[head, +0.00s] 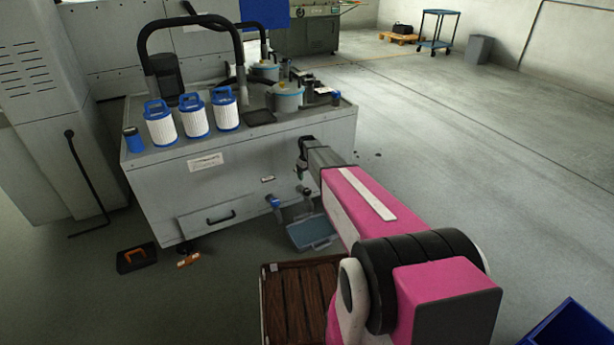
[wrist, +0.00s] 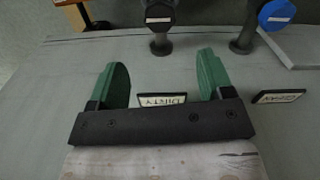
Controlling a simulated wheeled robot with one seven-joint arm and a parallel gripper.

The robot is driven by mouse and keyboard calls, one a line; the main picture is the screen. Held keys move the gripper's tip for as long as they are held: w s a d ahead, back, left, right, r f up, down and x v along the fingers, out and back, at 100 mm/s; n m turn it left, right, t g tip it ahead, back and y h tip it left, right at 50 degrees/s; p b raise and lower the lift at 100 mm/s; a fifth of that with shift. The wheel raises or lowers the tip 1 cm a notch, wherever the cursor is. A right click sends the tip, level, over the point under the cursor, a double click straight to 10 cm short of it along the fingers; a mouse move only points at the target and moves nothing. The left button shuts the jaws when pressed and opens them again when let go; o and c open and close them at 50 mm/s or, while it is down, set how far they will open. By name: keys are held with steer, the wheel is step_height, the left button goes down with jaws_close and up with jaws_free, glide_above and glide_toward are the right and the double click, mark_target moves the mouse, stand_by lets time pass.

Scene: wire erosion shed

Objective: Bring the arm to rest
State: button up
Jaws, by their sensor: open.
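My arm, pink and white, reaches from the lower right toward the front of a grey cabinet (head: 165,185) in the head view. My gripper (head: 300,173) is at the far end of the arm, small and partly hidden by it, in front of the cabinet's right part. In the wrist view the two green fingers of my gripper (wrist: 164,78) stand wide apart with nothing held between them. A small label reading DIRTY (wrist: 162,100) shows between the fingers, on the grey surface behind.
White filters with blue caps (head: 195,117) and a pot (head: 287,98) stand on the cabinet. Pipe fittings with a blue handle (wrist: 277,14) and a dark handle (wrist: 160,13) are close by. A blue tray (head: 312,232) and wooden pallet (head: 300,300) lie below.

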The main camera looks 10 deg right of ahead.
steer(key=s+r+m, duration=0.1)
steer(key=s+r, duration=0.4)
steer(key=s, duration=0.7)
steer(key=s+r+m, duration=0.2)
steer(key=s+r, duration=0.4)
steer(key=s, duration=0.7)
steer(key=s+r+m, duration=0.2)
steer(key=s+r, duration=0.3)
steer(key=s, duration=0.7)
steer(key=shift+s+r, duration=0.3)
steer(key=shift+s, duration=0.1)
